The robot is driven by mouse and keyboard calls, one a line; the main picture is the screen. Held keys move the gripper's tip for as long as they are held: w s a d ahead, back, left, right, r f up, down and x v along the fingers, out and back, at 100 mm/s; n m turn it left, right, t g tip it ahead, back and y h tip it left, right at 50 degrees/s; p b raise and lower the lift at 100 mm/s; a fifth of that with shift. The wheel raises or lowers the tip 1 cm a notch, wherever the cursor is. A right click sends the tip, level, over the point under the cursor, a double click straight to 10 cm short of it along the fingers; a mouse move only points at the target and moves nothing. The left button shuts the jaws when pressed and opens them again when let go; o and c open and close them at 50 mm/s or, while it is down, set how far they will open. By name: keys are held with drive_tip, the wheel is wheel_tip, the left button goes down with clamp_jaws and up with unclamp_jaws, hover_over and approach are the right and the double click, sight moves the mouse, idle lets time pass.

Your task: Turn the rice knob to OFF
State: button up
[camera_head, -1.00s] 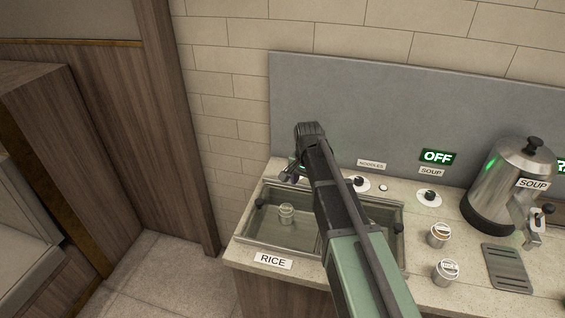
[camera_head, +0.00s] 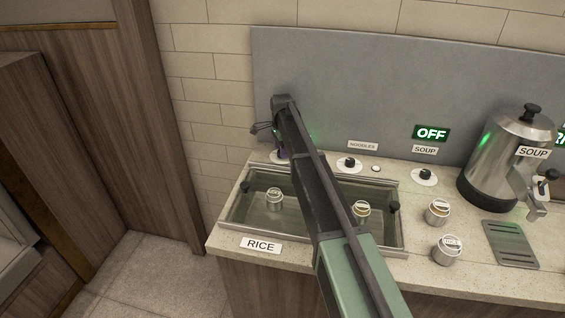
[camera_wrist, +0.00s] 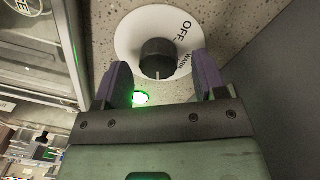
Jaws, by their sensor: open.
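In the wrist view a black knob (camera_wrist: 158,58) stands on a white round dial (camera_wrist: 127,33) printed OFF and WARM. The knob's pale line points toward the bottom of the picture, not at the OFF print. My gripper (camera_wrist: 161,62) is open, with one purple finger on each side of the knob; I cannot tell whether they touch it. In the head view my gripper (camera_head: 278,153) is at the leftmost dial at the back of the counter, above the tank labelled RICE (camera_head: 261,245). My arm and fingers mostly hide that dial there.
A sunken tank (camera_head: 235,218) with lidded jars lies in front of the dials. To the right are the noodles knob (camera_head: 349,162), the soup knob (camera_head: 424,174) and a steel soup urn (camera_head: 510,150). A grey back panel (camera_head: 350,80) rises close behind. A green light (camera_wrist: 141,98) glows near the dial.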

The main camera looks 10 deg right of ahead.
drive_tip(key=shift+f, duration=0.35)
drive_tip(key=shift+c, duration=0.5)
drive_tip(key=c, duration=0.8)
